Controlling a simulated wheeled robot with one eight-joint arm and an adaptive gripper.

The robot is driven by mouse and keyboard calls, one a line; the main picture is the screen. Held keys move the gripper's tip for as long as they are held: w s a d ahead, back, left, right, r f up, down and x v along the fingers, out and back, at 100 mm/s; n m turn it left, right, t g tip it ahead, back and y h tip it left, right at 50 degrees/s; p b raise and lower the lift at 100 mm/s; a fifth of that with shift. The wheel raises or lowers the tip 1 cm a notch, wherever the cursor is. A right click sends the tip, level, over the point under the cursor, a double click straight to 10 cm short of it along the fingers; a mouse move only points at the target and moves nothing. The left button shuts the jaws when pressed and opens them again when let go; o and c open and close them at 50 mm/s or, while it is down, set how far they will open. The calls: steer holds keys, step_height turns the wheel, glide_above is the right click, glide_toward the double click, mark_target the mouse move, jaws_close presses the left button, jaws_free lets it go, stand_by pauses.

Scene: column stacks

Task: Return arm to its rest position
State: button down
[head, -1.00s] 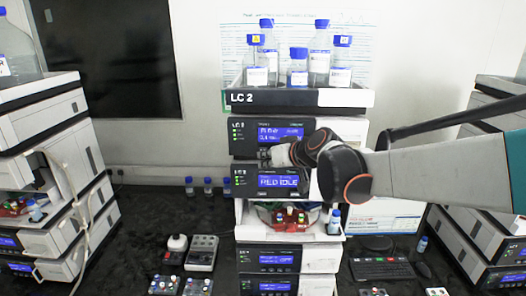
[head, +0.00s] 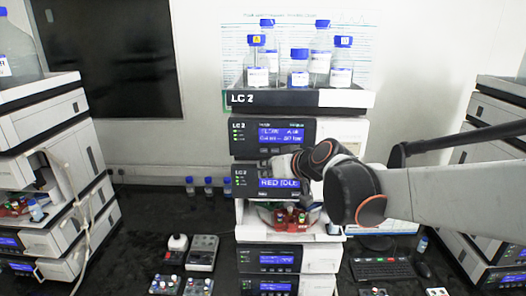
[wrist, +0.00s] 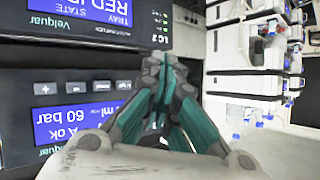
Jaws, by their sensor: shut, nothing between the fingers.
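My gripper (wrist: 160,92) is shut and empty in the wrist view, its teal-sided fingers together in front of the LC 2 stack's dark panels. In the head view my arm reaches in from the right, and the gripper end (head: 272,165) is small and partly hidden beside the LC 2 stack (head: 340,128). One blue display (head: 281,136) is lit above it. The display (head: 279,183) just below reads RED IDLE. In the wrist view, an upside-down display (wrist: 78,118) shows 60 bar. I cannot tell whether the fingers touch the panel.
Several blue-capped bottles (head: 299,68) stand on the stack's top tray. An open tray (head: 290,230) with small vials is lower down. Other stacks stand at left (head: 60,160) and right (head: 470,220). A keyboard (head: 381,269) and a grey device (head: 202,252) lie on the dark bench.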

stand_by(0.4)
steer(key=s+d+f+m+g+h+b, duration=0.1)
steer(key=s+d+f+h+b, duration=0.1)
steer(key=s+d+f+b, duration=0.4)
steer(key=s+d+f+m+g+h+b, duration=0.1)
steer(key=s+d+f+b, duration=0.5)
steer(key=s+f+b, duration=0.7)
steer(key=s+d+f+m+g+h+b, duration=0.1)
steer(key=s+d+f+h+b, duration=0.3)
steer(key=f, duration=1.7)
steer(key=s+d+m+b, duration=0.1)
steer(key=s+d+b, duration=0.1)
steer(key=s+b, duration=0.3)
steer(key=shift+s+d+b, duration=0.35)
steer(key=shift+d+b, duration=0.05)
steer(key=shift+b, duration=1.6)
steer(key=shift+f, duration=0.1)
